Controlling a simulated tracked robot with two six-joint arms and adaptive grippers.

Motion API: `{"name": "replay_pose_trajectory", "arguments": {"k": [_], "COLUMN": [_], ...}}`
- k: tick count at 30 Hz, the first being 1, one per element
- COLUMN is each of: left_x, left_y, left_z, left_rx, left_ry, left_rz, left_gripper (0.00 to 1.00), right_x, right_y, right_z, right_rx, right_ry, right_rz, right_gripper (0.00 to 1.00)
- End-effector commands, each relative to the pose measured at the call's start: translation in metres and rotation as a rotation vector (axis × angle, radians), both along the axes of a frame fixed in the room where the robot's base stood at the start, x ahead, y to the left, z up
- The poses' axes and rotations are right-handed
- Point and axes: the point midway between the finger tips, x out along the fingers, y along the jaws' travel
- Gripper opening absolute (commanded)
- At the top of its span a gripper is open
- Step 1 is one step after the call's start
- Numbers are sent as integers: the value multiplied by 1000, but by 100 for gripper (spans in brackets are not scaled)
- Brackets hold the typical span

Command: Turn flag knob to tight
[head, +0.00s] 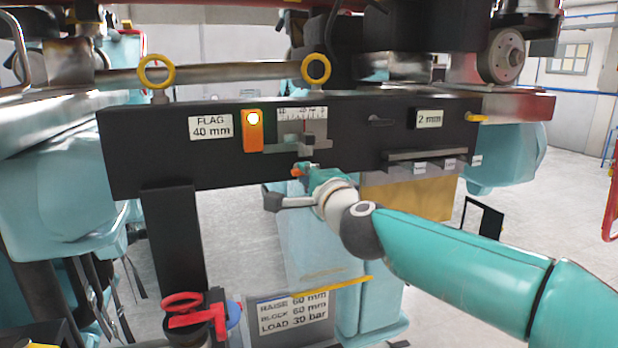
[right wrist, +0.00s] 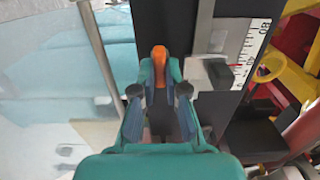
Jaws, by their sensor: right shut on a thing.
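The orange flag knob (head: 297,172) is at the lower edge of the dark beam (head: 225,170), under the scale. My right gripper (head: 308,172) reaches it from below right and is shut on it. In the right wrist view the knob (right wrist: 159,60) stands up between the fingertips (right wrist: 160,76), which partly hide it. The white scale (head: 290,112) with a red mark sits above, with a grey slider block (head: 315,142) under it. The scale also shows in the right wrist view (right wrist: 254,45). A sign (head: 210,127) reads FLAG 40 mm. My left gripper is not in view.
An orange box with a lit lamp (head: 252,130) sits left of the scale. A black lever (head: 381,121) and a 2 mm sign (head: 429,119) are to the right. Yellow ring bolts (head: 157,72) top the beam. A red-handled item (head: 185,310) and a sign board (head: 292,312) are below.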

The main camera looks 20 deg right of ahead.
Motion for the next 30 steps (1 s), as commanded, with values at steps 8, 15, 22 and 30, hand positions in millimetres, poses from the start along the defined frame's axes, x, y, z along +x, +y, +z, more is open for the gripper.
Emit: {"name": "replay_pose_trajectory", "arguments": {"k": [8,15,22,30], "left_x": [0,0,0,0], "left_y": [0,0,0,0], "left_z": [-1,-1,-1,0], "left_rx": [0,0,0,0], "left_ry": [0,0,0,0], "left_rz": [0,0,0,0], "left_gripper": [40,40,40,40], "right_x": [1,1,1,-4], "right_y": [-1,-1,0,0], "right_z": [-5,-6,-4,-2], "right_rx": [15,15,12,11], "right_ry": [10,11,6,3], "right_rz": [-3,-3,-2,-1], "right_gripper": [0,21,38,38]}}
